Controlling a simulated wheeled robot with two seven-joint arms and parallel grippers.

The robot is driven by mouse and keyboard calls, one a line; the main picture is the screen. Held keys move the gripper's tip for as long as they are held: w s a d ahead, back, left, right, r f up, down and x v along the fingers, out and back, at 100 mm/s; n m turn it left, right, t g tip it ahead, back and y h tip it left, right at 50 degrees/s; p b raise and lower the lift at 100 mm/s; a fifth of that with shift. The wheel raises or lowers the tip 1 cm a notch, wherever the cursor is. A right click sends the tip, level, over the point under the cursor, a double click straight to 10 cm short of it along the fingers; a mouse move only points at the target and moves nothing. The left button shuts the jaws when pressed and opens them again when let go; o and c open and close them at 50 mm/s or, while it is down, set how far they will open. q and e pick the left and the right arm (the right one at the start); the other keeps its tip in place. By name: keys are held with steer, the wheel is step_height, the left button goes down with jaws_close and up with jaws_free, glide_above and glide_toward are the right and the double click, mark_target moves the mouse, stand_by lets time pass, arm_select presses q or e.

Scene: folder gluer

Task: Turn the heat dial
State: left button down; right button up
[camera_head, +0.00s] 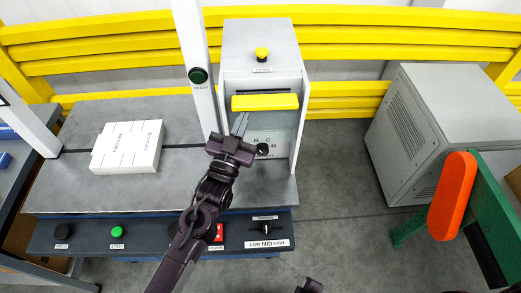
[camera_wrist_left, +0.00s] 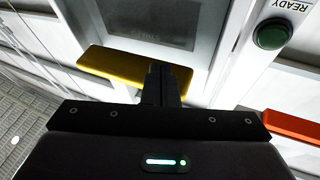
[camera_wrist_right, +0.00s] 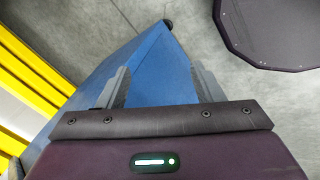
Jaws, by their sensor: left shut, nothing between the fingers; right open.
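A black dial (camera_head: 262,149) sits on the front panel of the grey box unit (camera_head: 259,45), with the letters B and C above it. The small label under it is too small to read. Another black knob (camera_head: 266,228) on the lower console has LOW, MID and HIGH under it. My left gripper (camera_head: 241,122) is shut and empty in front of the panel, below the yellow bar (camera_head: 265,102) and up and left of the lettered dial. In the left wrist view its closed fingers (camera_wrist_left: 170,70) overlap the yellow bar; no dial shows there. My right gripper (camera_wrist_right: 162,85) is open and empty.
A green READY button (camera_head: 198,75) is on a white post. A stack of white cartons (camera_head: 127,147) lies on the grey table. The console (camera_head: 90,235) carries a green START button (camera_head: 117,232) and a red switch. A grey cabinet (camera_head: 440,130) and orange lever (camera_head: 453,195) stand at right.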

steer(key=w+a+r+n+t+y, duration=0.1)
steer(key=w+a+r+n+t, duration=0.25)
steer(key=a+r+n, duration=0.45)
steer(key=w+a+r+n+t+y, duration=0.1)
steer(key=w+a+r+n+t, duration=0.1)
steer(key=w+a+r+n, duration=0.5)
steer(key=n+t+h, duration=0.3)
steer(key=n+t, duration=0.1)
steer(key=n, duration=0.5)
glide_toward(262, 153)
steer(key=shift+g, duration=0.25)
steer(key=x, duration=0.9)
steer(key=shift+w+d+r, duration=0.1)
steer(key=shift+r, duration=0.2)
steer(key=shift+c, duration=0.2)
steer(key=c, duration=0.9)
